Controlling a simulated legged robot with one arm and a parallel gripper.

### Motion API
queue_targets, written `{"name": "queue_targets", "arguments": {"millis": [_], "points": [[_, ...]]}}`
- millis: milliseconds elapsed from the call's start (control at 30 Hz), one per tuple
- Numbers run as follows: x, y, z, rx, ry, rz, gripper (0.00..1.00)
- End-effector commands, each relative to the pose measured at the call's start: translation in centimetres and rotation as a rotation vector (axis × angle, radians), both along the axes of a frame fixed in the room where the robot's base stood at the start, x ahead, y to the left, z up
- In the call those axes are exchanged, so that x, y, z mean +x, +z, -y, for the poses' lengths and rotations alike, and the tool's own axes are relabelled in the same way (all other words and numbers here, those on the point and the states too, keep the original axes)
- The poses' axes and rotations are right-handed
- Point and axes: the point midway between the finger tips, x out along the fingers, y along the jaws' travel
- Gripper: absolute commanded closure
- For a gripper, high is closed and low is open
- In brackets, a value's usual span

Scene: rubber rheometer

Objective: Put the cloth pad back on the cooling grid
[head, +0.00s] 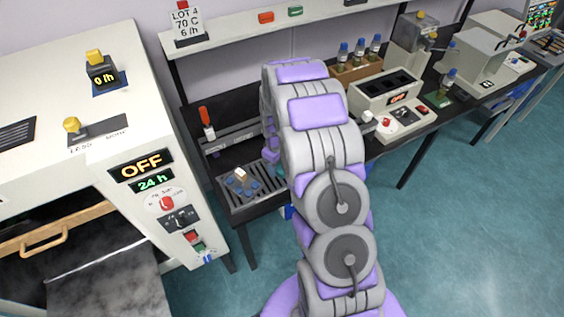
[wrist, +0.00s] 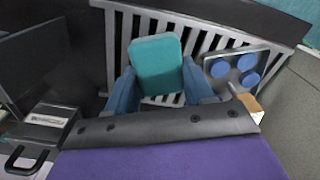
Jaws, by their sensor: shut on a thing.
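The cloth pad (wrist: 157,60) is a teal rounded block between the two blue fingers of my gripper (wrist: 158,80) in the wrist view. My gripper is shut on it. The pad is over the pale slatted cooling grid (wrist: 228,40); I cannot tell whether it touches the slats. In the head view the cooling grid (head: 265,201) lies on the dark bench, left of my arm. My arm hides most of the gripper and pad there.
A metal plate with blue discs (wrist: 236,65) and a wood-coloured handle lies on the grid, right of the pad. A large white oven (head: 130,130) stands left of the bench. A red-handled tool (head: 205,122) stands behind the grid.

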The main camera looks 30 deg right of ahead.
Motion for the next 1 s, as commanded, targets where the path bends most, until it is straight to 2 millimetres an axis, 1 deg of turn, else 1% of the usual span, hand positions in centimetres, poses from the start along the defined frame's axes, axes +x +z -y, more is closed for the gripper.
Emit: {"name": "queue_targets", "arguments": {"millis": [33,167,333,467,567,733,1000], "points": [[0.8,-0.3,0.7,0.0,-0.002,0.001,0.72],[2.5,-0.4,2.2,-0.002,-0.002,0.004,0.72],[3.5,-0.5,3.3,0.0,-0.001,-0.001,0.72],[3.8,-0.7,3.6,0.0,-0.001,-0.001,0.72],[3.7,-1.7,3.6,0.001,-0.001,-0.004,0.72],[3.8,-3.9,3.6,0.001,-0.002,0.0,0.72],[3.8,-3.9,3.5,0.0,-0.001,0.001,0.72]]}}
